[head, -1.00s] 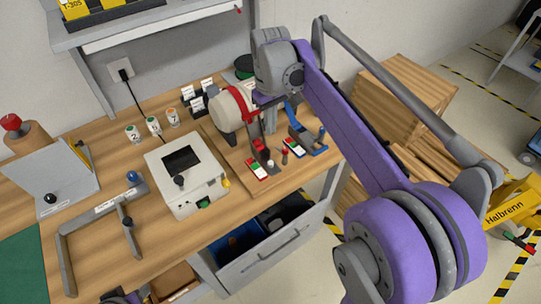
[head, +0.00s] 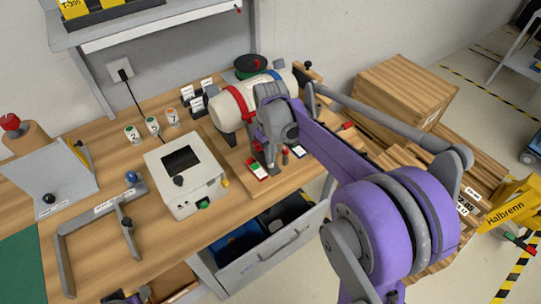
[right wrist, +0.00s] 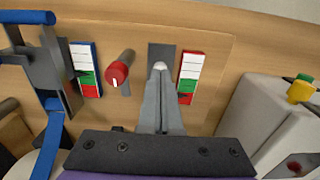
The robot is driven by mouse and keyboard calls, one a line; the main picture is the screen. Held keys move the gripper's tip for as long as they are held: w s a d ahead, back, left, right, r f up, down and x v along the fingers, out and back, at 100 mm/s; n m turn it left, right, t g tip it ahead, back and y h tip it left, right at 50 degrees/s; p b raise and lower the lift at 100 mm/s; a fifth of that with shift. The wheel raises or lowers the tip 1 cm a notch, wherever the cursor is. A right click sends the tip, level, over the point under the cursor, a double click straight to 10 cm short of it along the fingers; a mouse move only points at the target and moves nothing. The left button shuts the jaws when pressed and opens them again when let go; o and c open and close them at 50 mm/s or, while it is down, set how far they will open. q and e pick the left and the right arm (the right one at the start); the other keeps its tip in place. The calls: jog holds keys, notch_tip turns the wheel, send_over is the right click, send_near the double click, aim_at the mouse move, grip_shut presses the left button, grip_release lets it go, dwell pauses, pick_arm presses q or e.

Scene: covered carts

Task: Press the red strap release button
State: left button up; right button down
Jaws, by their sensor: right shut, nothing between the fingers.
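A pale cylinder (head: 235,100) lies on a wooden board on the bench, with a red strap (head: 240,101) and a blue strap around it. My right gripper (head: 271,166) is shut and empty, pointing down at the front of the board beside the red-white-green gauge (head: 257,170). In the right wrist view, the closed fingertips (right wrist: 160,70) are over a dark grey plate (right wrist: 161,50), between a red-capped knob (right wrist: 117,72) and that gauge (right wrist: 192,77). A pale round spot shows at the tips. I cannot make out the red release button; the fingers hide part of the plate.
A white box with a screen (head: 187,172) stands left of the board. The blue strap's bracket (right wrist: 55,75) is at the left in the wrist view. An open drawer (head: 270,262) juts out below the bench edge. Wooden crates (head: 405,90) stand to the right.

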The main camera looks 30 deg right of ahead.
pick_arm(q)
jog(key=shift+f, duration=0.1)
pick_arm(e)
jog(key=shift+f, duration=0.1)
jog(key=shift+f+b, duration=0.65)
jog(key=shift+f, duration=0.3)
jog(key=shift+s+a, duration=0.1)
jog(key=shift+s, duration=0.15)
jog(key=shift+s+a+r, duration=0.1)
jog(key=r+p, duration=0.1)
jog(key=r, duration=0.1)
jog(key=w+r+p, duration=0.1)
jog(key=r, duration=0.2)
jog(key=shift+p, duration=0.4)
pick_arm(q)
jog(key=r, duration=0.2)
jog(key=shift+d+r, duration=0.25)
jog(key=shift+r, duration=0.1)
pick_arm(e)
notch_tip(320, 180, up, 10)
jog(key=shift+d, duration=0.2)
jog(key=shift+s, duration=0.1)
